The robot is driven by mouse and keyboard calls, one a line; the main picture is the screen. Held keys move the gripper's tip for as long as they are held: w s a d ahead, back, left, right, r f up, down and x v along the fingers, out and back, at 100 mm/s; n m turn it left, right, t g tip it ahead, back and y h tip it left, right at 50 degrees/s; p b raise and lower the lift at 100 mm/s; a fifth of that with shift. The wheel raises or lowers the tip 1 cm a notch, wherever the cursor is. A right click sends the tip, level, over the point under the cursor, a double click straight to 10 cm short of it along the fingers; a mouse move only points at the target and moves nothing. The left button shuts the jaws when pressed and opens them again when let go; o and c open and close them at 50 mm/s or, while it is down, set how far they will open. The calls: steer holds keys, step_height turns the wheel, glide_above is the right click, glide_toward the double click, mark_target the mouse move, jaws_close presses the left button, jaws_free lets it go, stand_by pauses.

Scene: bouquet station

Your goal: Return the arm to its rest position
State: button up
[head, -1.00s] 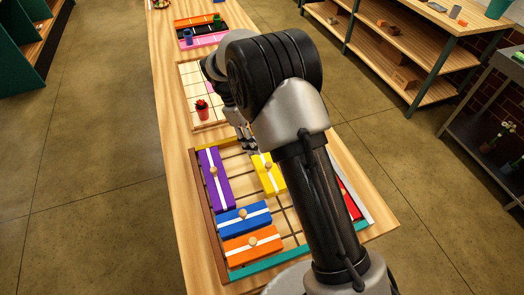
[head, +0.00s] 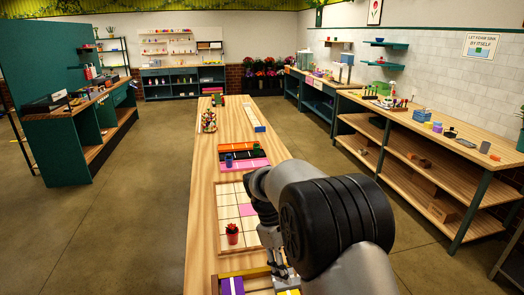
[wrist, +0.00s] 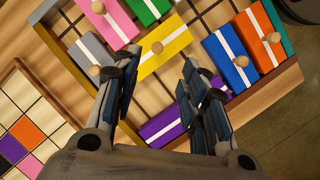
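My gripper (head: 279,272) hangs over the near part of the long wooden table (head: 205,190). In the wrist view its two fingers (wrist: 158,66) are spread apart with nothing between them. Below is a framed tray of knobbed blocks. A yellow block (wrist: 170,40) with a white stripe lies below the gap between the fingertips. A purple block (wrist: 165,124) lies partly behind the right finger. My arm reaches forward from the bottom right in the head view and hides part of the table.
Blue (wrist: 231,62) and orange (wrist: 262,38) blocks lie at the tray's right. A tile board (head: 222,205) with a red potted flower (head: 232,232) lies ahead, then a colored tray (head: 228,158). A shelved bench (head: 420,120) stands right. Floor (head: 110,215) left of the table is clear.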

steer(key=s+d+r+m+t+y+b, duration=0.1)
steer(key=s+d+r+m+t, duration=0.15)
steer(key=s+r, duration=0.4)
steer(key=s+d+r+m+t+y+b, duration=0.1)
steer(key=s+d+r+m, duration=0.2)
steer(key=s+r, duration=0.35)
steer(key=s+f+m+t, duration=0.1)
steer(key=s+m, duration=0.1)
steer(key=s, duration=0.5)
steer(key=s+d+f+m+t+y+b, duration=0.1)
steer(key=s+m+t, duration=0.1)
steer(key=s, duration=0.6)
steer(key=shift+s+d+f+m+b, duration=0.15)
steer(key=shift+s+f+m+b, duration=0.05)
steer(key=shift+s+m+b, duration=0.15)
